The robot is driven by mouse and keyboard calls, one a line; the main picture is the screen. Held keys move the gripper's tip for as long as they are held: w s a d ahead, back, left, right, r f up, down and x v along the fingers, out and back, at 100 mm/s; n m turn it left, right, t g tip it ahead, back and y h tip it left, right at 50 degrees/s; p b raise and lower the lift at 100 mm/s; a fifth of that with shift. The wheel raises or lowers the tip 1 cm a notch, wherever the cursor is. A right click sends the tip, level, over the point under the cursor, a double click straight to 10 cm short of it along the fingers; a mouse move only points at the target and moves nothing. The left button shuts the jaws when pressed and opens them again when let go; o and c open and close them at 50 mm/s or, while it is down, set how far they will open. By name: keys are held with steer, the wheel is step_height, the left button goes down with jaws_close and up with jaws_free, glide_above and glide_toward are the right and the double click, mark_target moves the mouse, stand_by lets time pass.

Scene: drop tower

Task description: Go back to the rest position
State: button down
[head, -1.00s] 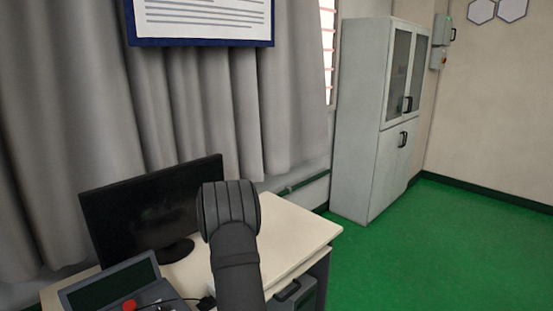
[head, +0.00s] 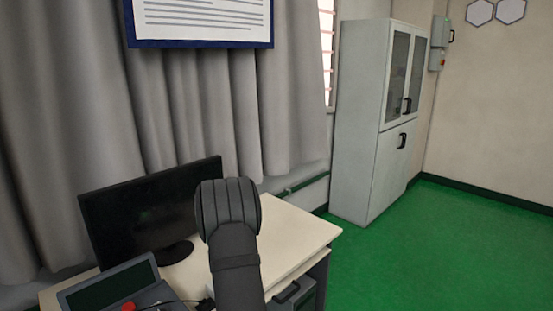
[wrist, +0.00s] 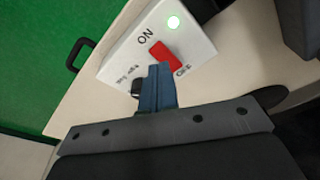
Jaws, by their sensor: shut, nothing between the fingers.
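My gripper (wrist: 157,88) shows in the wrist view as blue fingers, shut and empty. Its tips are close to a red rocker switch on a white switch box (wrist: 120,58), overlapping its lower edge in the picture; I cannot tell whether they touch. In the head view only a dark link of my arm shows, in front of the desk; the gripper and the switch box are not seen there.
A cream desk (head: 306,232) bears a black monitor (head: 140,205) and a grey console (head: 110,285) with a red button (head: 128,307). A grey cabinet (head: 360,120) stands at the back. Green floor (head: 440,250) is clear at the right.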

step_height(320, 180, down, 2)
steer(key=shift+f, duration=0.15)
steer(key=shift+w+r, duration=0.1)
steer(key=shift+r, duration=0.15)
steer(key=r+m, duration=0.1)
steer(key=s+r+m+g+y, duration=0.1)
steer(key=r, duration=0.1)
steer(key=d+r+m+y, duration=0.1)
steer(key=shift+s+r+m, duration=0.3)
steer(key=shift+s+m, duration=0.1)
steer(key=m+y, duration=0.1)
steer(key=f+m, duration=0.1)
steer(key=s+f+m+y, duration=0.1)
steer(key=m, duration=0.1)
steer(key=shift+d+g+y, duration=0.25)
steer(key=shift+g+y, duration=0.05)
steer(key=shift+g, duration=0.1)
steer(key=shift+r, duration=0.1)
